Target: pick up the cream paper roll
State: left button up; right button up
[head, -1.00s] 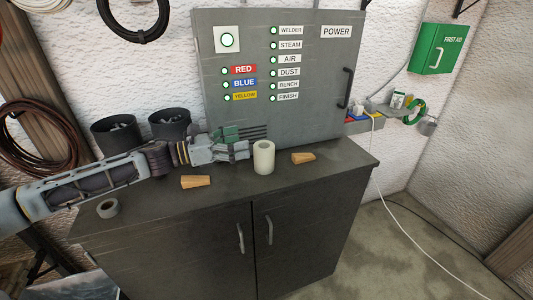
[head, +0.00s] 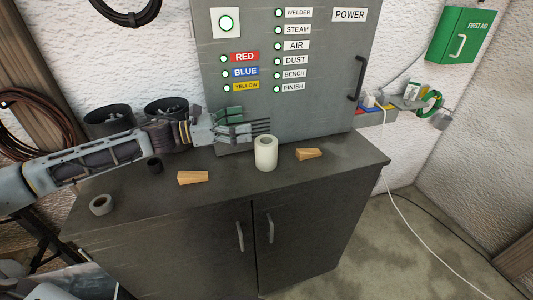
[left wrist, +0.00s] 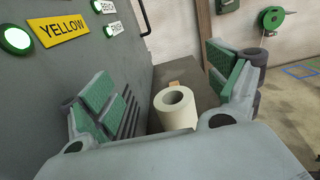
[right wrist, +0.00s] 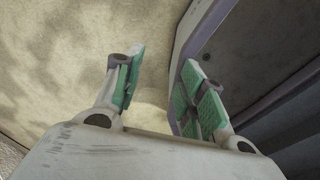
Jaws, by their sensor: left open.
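The cream paper roll (head: 266,154) stands upright on the dark cabinet top, in front of the grey power panel. In the left wrist view the roll (left wrist: 176,110) stands beyond and between the fingers, its hollow core showing. My left gripper (head: 250,130) is open, just left of and behind the roll in the head view, close to the panel. It also shows in the left wrist view (left wrist: 160,95) with its green pads spread and nothing held. My right gripper (right wrist: 160,85) is open and empty in the right wrist view, over a pale floor; the head view does not show it.
The cabinet top (head: 230,189) also bears two wooden wedges, one left (head: 192,177) and one right (head: 309,154) of the roll. A grey tape roll (head: 102,204) lies near the left edge. Dark bins (head: 108,120) stand behind my left arm. The panel (head: 318,110) rises directly behind.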

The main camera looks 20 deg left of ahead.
pick_arm(q)
send_near(266, 140)
jog(key=shift+x, duration=1.25)
jog(key=shift+w+d+f+p, duration=0.1)
jog(key=shift+w+d+p, duration=0.1)
jog(key=shift+d+p, duration=0.15)
jog(key=shift+w+d, duration=0.1)
jog(key=shift+d, duration=0.1)
jog(key=shift+w+d, duration=0.1)
jog(key=shift+d, duration=0.05)
jog(key=shift+w+d, duration=0.1)
jog(key=shift+d, duration=0.1)
jog(key=shift+w+d, duration=0.15)
jog(key=shift+d, duration=0.05)
jog(key=shift+w+d+p, duration=0.35)
jog(key=shift+d+p, duration=0.1)
jog(key=shift+p, duration=0.05)
jog(key=shift+w+d, duration=0.35)
jog(key=shift+d, duration=0.25)
jog(key=shift+p+x, duration=0.5)
jog(key=shift+x, duration=0.5)
jog(key=shift+w+d, duration=0.1)
jog(key=shift+d, duration=0.1)
jog(key=c, duration=1.2)
pick_arm(e)
jog(key=a+r, duration=0.2)
jog(key=shift+a+r, duration=0.2)
jog(key=shift+r, duration=0.15)
